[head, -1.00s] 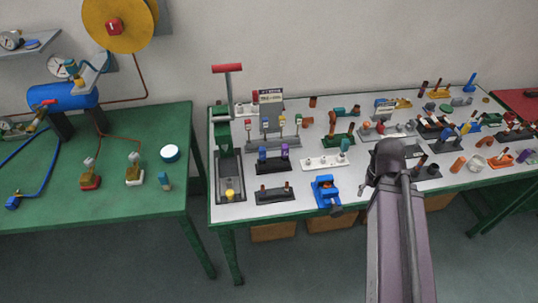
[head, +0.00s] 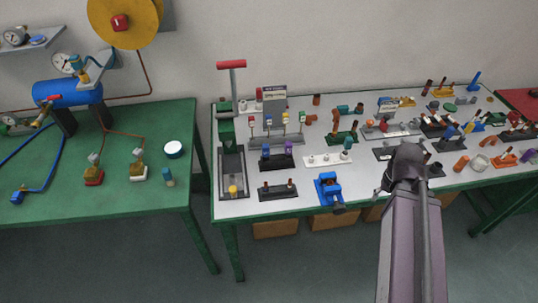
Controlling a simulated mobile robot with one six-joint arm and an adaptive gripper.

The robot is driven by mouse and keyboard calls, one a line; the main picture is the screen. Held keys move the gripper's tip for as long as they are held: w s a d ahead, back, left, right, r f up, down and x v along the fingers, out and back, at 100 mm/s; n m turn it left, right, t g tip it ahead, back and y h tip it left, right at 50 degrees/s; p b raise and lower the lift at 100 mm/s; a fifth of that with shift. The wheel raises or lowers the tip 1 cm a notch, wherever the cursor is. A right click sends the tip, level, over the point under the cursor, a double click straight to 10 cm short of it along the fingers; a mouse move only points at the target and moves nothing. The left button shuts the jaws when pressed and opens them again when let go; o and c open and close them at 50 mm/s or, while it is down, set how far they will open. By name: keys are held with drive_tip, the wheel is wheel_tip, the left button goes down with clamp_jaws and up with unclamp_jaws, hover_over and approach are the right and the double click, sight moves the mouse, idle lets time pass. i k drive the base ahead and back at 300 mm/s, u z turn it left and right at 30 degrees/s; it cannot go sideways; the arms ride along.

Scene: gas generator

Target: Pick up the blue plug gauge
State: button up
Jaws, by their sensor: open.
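Several blue upright pieces stand on the white-topped table, and the view is too small to tell for sure which is the blue plug gauge. One blue piece (head: 265,151) stands beside a purple one in a black holder left of the table's middle. Another blue piece (head: 469,127) stands among the holders at the right. A taller blue piece (head: 474,81) stands at the far right back. My arm reaches up from the bottom right over the table's front edge. My gripper's fingers do not show; the arm hides them.
A blue vise-like fixture (head: 329,187) sits at the front edge, left of my arm. A tall press with a red handle (head: 231,64) stands at the left end. A green table (head: 80,222) with a blue tank (head: 67,93) is further left, across a narrow gap.

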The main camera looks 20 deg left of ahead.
sight(265, 147)
drive_tip(key=z, duration=0.05)
drive_tip(key=k, duration=1.15)
drive_tip(key=u, duration=0.35)
drive_tip(key=i, duration=1)
drive_tip(key=u, duration=0.05)
